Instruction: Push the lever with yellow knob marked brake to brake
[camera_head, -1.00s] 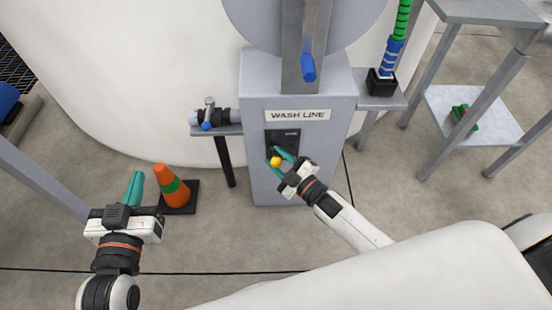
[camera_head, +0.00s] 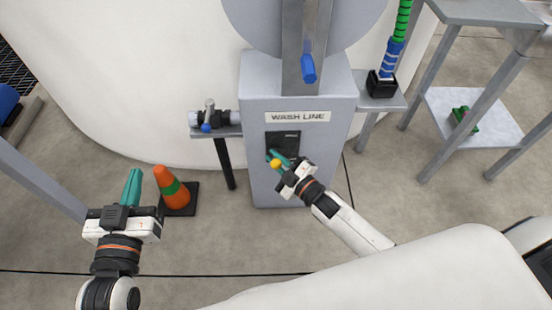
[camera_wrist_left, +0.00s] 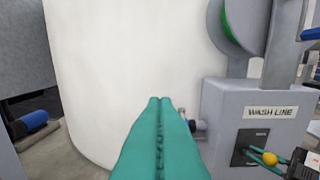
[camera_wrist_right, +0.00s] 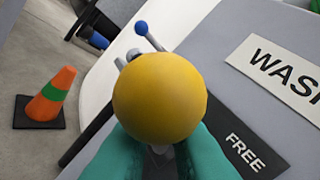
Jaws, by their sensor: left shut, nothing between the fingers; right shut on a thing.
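The yellow knob (camera_head: 275,164) of the lever is in front of the black plate (camera_head: 284,141) on the grey WASH LINE cabinet (camera_head: 258,185). In the right wrist view the knob (camera_wrist_right: 160,97) is large and central, with the word FREE on the plate to its right. My right gripper (camera_head: 278,160) is shut around the lever at the knob, its teal fingers (camera_wrist_right: 205,155) on either side. The lever's shaft is mostly hidden. My left gripper (camera_head: 132,185) is shut and empty, out to the left; its fingers (camera_wrist_left: 160,135) are together in the left wrist view.
An orange cone with a green band (camera_head: 172,187) stands beside my left gripper. A pipe with a blue-tipped valve (camera_head: 208,120) sits left of the cabinet. A blue handle (camera_head: 308,68) hangs above. A grey table (camera_head: 470,115) stands at the right.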

